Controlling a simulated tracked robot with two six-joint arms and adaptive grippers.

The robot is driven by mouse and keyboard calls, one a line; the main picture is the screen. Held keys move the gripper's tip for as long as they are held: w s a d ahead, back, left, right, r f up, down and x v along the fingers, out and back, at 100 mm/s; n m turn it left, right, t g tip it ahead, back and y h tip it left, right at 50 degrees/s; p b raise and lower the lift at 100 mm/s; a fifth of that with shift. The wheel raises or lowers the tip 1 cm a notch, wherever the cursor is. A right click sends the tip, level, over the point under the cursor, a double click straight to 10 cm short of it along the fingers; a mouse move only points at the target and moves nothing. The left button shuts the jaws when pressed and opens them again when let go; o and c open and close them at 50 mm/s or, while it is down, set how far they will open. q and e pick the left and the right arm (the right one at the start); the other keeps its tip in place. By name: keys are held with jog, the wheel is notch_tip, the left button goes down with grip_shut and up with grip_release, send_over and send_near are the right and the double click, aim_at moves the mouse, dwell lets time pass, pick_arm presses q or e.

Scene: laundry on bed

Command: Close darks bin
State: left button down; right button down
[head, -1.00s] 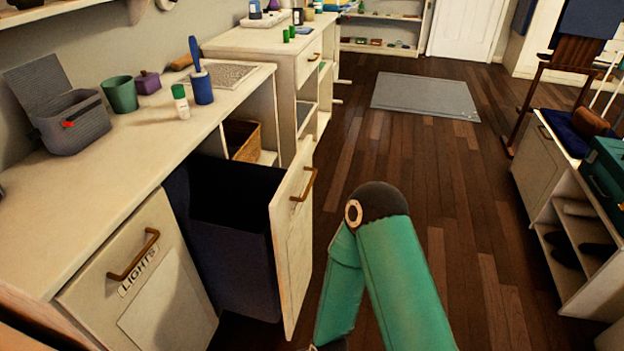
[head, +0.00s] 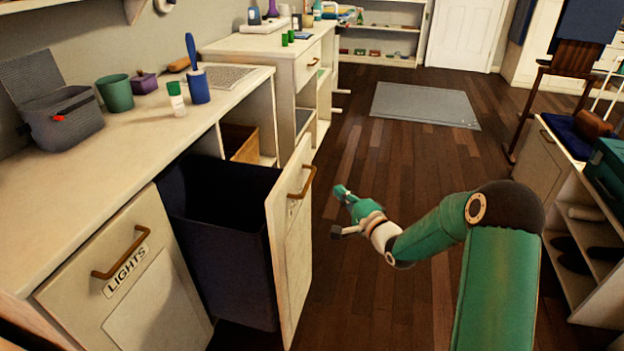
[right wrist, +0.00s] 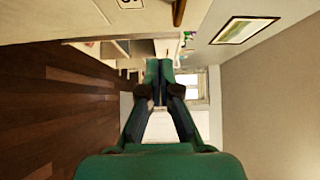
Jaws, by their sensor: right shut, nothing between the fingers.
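The darks bin (head: 222,262) is a deep dark-blue hamper behind a cream front panel (head: 292,262). It stands pulled out from under the counter, its open top showing. A brass handle (head: 303,183) is on the panel's outer face; the label there is too oblique to read. My right gripper (head: 343,192) is in front of the panel, to the right of the handle and apart from it. Its fingers are shut and empty; in the right wrist view the fingertips (right wrist: 159,70) meet. A brass handle (right wrist: 179,12) shows at that view's top edge. My left gripper is not in view.
The lights bin (head: 130,285) is closed to the left of the darks bin. The counter (head: 75,195) above holds a grey box (head: 62,118), a green cup (head: 115,93) and a blue brush holder (head: 198,86). A shelf unit (head: 590,250) stands at right. The wooden floor between is clear.

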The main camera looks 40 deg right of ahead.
send_near(305, 170)
jog(key=w+d, duration=0.2)
jog(key=d, duration=0.1)
jog(key=w+a, duration=0.1)
jog(key=w, duration=0.1)
jog(key=w+a+b, duration=0.1)
jog(key=w, duration=0.1)
jog(key=shift+a, duration=0.35)
jog(key=shift+w, duration=0.1)
